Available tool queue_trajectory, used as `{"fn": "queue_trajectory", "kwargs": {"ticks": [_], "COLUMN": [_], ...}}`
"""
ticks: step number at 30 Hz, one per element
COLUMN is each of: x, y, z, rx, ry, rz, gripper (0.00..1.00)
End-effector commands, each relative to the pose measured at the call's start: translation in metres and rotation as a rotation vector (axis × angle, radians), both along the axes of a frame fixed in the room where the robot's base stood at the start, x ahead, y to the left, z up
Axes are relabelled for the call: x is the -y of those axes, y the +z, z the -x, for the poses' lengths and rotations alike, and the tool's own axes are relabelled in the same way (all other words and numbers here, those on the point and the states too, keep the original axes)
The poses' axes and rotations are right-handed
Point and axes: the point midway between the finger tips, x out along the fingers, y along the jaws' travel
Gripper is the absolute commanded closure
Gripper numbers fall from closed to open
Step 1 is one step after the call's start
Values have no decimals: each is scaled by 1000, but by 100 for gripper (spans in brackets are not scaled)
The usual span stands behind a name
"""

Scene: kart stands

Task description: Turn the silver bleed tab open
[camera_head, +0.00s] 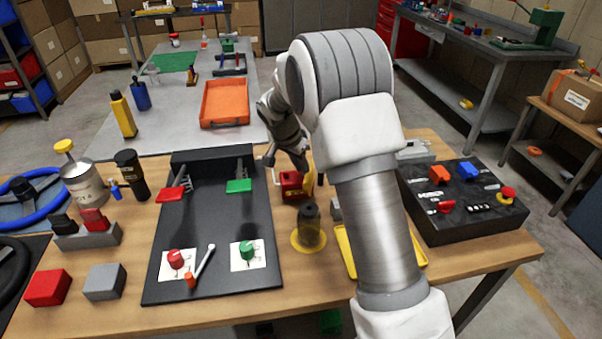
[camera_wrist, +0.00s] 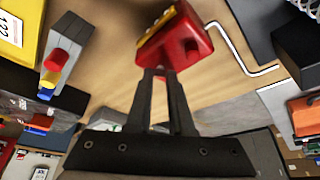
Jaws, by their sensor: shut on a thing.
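My gripper (camera_wrist: 162,75) has its two dark fingers close together against the lower part of a red block (camera_wrist: 178,45). The block has a yellow strip on top and a dark red round knob on its side. In the head view the red block (camera_head: 292,186) stands on the wooden bench, right of the black pedal board, and my arm hides part of the space beside it. I cannot make out a silver bleed tab for certain; the fingertips and the block hide the spot where they touch.
A black cylinder (camera_head: 310,220) stands in front of the block. A black control box (camera_head: 465,222) is at right.

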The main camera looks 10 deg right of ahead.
Motion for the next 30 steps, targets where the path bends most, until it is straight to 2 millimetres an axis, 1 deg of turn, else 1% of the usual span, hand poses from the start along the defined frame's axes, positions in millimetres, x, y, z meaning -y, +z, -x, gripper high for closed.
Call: {"fn": "queue_trajectory", "kwargs": {"ticks": [6, 12, 19, 30], "x": [1, 2, 2, 2], "y": [-1, 0, 0, 0], "z": [1, 2, 2, 2], "rx": [2, 1, 0, 0], "ry": [146, 235, 282, 288], "rz": [-1, 0, -1, -1], "gripper": [100, 100, 100, 100]}}
